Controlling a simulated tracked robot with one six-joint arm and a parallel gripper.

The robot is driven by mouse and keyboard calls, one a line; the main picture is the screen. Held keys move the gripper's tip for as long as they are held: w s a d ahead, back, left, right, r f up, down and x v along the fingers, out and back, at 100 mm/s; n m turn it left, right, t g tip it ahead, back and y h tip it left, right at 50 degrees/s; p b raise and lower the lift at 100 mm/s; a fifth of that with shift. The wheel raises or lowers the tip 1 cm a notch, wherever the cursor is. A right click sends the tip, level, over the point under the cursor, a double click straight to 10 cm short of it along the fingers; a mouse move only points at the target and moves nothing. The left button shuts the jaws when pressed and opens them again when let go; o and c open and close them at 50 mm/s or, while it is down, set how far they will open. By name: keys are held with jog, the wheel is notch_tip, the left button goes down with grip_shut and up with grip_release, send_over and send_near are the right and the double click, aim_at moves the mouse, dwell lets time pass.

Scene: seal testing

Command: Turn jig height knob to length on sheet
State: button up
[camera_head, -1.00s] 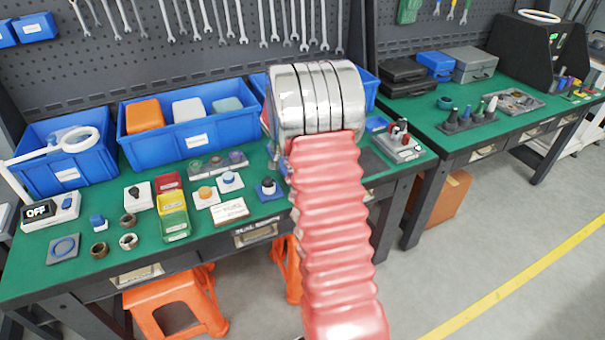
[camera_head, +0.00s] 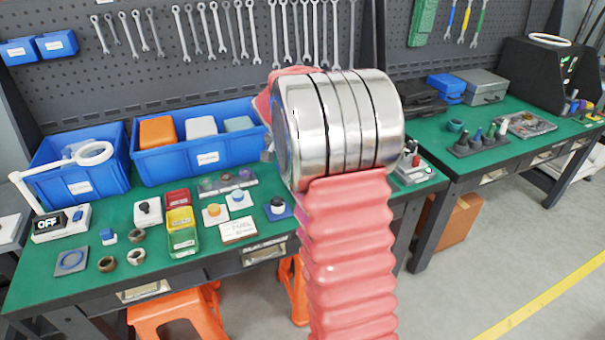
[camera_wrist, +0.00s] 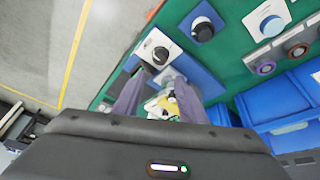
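In the wrist view, my gripper (camera_wrist: 157,98) has its two grey-purple fingers apart. Beyond the fingertips is a white block with a black knob (camera_wrist: 161,54), close to the table's front edge. Another black knob (camera_wrist: 203,29) on a blue plate lies farther up; it also shows in the head view (camera_head: 277,206). Small yellow, green and white pieces show between the fingers, too unclear to name. I cannot tell which knob is the jig height knob. A white card (camera_head: 239,231) with print too small to read lies on the table. In the head view my arm hides the gripper.
Green table (camera_head: 205,261) holds a white box with black knob (camera_head: 148,211), orange-knob plate (camera_head: 214,213), blue-knob plate (camera_head: 239,198), coloured bins (camera_head: 182,221) and several rings. Blue crates (camera_head: 196,158) stand behind. Orange stools (camera_head: 175,312) are below.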

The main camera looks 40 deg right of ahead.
jog(key=shift+o, duration=1)
jog(key=shift+d, duration=0.1)
jog(key=shift+o, duration=0.4)
jog(key=s+d+f+m+y, duration=0.1)
jog(key=s+d, duration=0.5)
jog(key=d, duration=0.1)
jog(key=shift+s+d+m, duration=0.25)
jog(key=shift+s+m, duration=0.05)
jog(key=shift+s, duration=0.1)
jog(key=n+t+y, duration=0.1)
jog(key=n, duration=0.5)
jog(key=w+n+t+y, duration=0.1)
jog(key=n+y, duration=0.1)
jog(key=n, duration=0.5)
jog(key=r+n+t+y, duration=0.1)
jog(key=n, duration=0.5)
jog(key=shift+w+a+n+t, duration=0.2)
jog(key=shift+a+n+t, duration=0.1)
jog(key=shift+a+t, duration=0.1)
jog(key=shift+f, duration=0.15)
jog(key=x, duration=1.3)
jog(key=shift+a+f, duration=0.25)
jog(key=shift+f, duration=0.05)
